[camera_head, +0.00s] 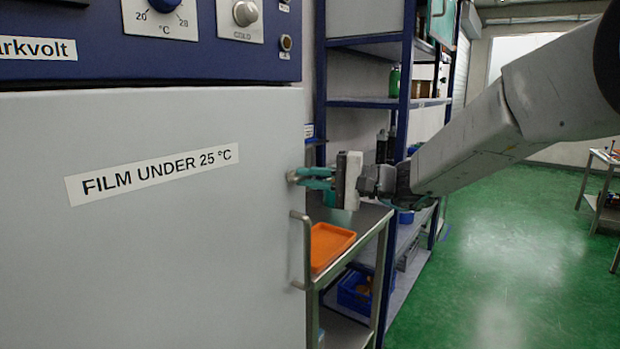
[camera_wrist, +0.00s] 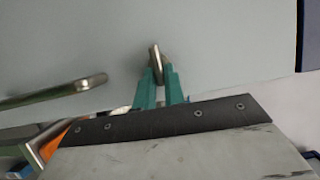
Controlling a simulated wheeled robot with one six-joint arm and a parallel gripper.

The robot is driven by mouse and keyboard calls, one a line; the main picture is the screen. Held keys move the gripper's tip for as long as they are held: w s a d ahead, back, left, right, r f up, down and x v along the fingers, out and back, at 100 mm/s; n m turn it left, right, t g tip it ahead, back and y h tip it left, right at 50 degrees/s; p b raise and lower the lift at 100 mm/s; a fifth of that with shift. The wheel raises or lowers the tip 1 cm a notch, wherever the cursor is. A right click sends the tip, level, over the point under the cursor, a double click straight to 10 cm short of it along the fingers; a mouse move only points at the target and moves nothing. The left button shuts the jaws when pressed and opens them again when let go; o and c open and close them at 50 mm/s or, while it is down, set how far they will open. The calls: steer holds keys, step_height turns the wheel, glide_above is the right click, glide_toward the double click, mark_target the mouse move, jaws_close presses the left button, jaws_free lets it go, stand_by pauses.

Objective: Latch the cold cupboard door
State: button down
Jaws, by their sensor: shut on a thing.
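The cold cupboard door (camera_head: 150,250) is a large pale grey panel with a "FILM UNDER 25 °C" label, filling the left of the head view; it also shows in the wrist view (camera_wrist: 220,40). It looks in line with the blue panel above, but I cannot tell if it is fully shut. A small metal latch lever (camera_wrist: 156,58) sticks out near its right edge. My gripper (camera_head: 305,177) has teal fingers, shut on this lever at the door's edge. The fingers (camera_wrist: 160,85) hide the lever's lower part in the wrist view.
A metal bar handle (camera_head: 300,250) stands out from the door below my gripper. A blue-framed shelf (camera_head: 403,110) stands behind. Green floor (camera_head: 500,270) is open at right.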

steer(key=c, duration=1.5)
jaws_free()
steer(key=v, duration=0.8)
